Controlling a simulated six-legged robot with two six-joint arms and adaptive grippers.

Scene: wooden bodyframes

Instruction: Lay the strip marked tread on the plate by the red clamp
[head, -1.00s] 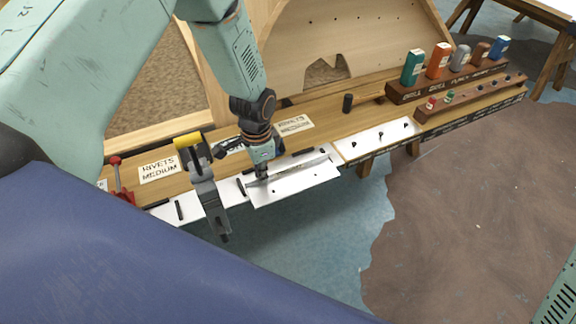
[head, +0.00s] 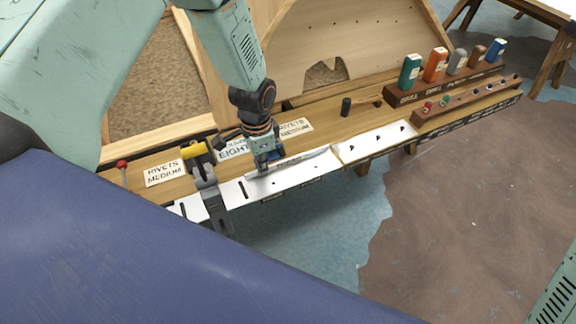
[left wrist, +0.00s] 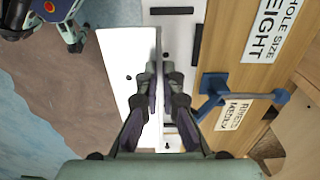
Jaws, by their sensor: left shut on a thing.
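My left gripper (head: 264,170) is shut on the raised edge of a white strip (head: 298,172) at the bench front. In the left wrist view the fingers (left wrist: 160,75) pinch that edge, and the strip's flat part (left wrist: 122,75) reaches left. I cannot read a tread mark on it. White plate (head: 227,193) shows along the bench edge left of the gripper. I cannot tell whether the strip touches the surface below. The red clamp (head: 122,166) is at the far left, its lower part hidden by my blue body. My right gripper is out of view.
A yellow-handled clamp (head: 195,150) stands between the red clamp and my gripper. A blue clamp (left wrist: 215,92) is close right of the fingers in the left wrist view. A black peg (head: 346,106) and a rack of coloured bottles (head: 445,82) stand to the right.

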